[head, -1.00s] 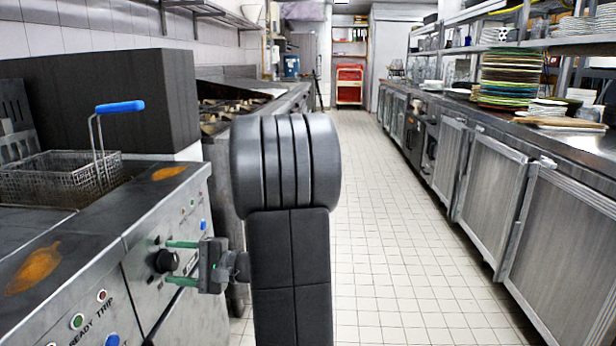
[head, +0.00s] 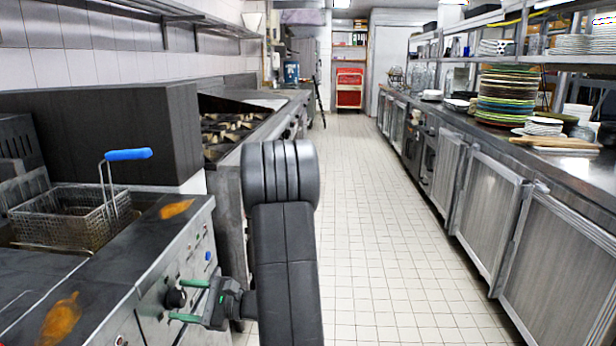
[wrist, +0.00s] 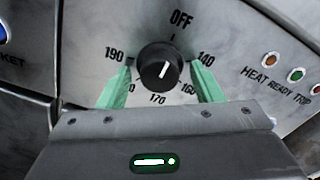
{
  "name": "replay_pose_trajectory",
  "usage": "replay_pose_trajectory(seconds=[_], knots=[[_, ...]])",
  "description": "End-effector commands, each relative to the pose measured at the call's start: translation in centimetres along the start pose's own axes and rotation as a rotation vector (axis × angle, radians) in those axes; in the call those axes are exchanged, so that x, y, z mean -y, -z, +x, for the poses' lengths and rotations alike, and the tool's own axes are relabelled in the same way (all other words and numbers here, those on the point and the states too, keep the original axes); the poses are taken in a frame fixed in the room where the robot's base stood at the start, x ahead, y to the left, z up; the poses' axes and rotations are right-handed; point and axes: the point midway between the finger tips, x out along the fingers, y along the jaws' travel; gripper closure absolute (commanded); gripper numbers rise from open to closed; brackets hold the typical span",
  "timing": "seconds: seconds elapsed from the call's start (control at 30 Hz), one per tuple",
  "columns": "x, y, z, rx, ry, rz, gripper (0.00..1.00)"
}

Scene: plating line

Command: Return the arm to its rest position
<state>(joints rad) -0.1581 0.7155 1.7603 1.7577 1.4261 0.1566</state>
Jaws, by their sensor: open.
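My gripper (head: 190,300) is at the front panel of the fryer, left of my dark arm in the head view. Its two green fingers are open, one on either side of a black control knob (head: 175,298). In the wrist view the gripper (wrist: 160,92) shows its fingertips at the left and right of the knob (wrist: 160,66), with visible gaps between them and it. Nothing is held between the fingers.
The fryer (head: 120,290) carries a wire basket (head: 75,218) with a blue handle (head: 128,155). A stove (head: 232,130) stands beyond. Cabinets (head: 490,195) with stacked plates (head: 505,95) line the right side. The tiled floor (head: 380,220) between is clear.

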Motion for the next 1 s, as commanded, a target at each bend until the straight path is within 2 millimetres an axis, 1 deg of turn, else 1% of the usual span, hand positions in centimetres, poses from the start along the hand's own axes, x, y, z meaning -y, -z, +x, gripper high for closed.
replay_pose_trajectory(seconds=[0.03,0.2,0.4,0.83,1.0], knots=[[0.21,-0.39,-0.01,-0.001,0.000,0.038,0.41],[0.14,-0.30,-0.01,-0.001,0.001,0.146,0.41],[0.04,-0.12,0.00,-0.001,0.001,0.221,0.41],[-0.04,0.01,-0.02,-0.001,0.001,0.238,0.41],[0.02,-0.09,-0.71,-0.029,0.004,0.239,0.41]])
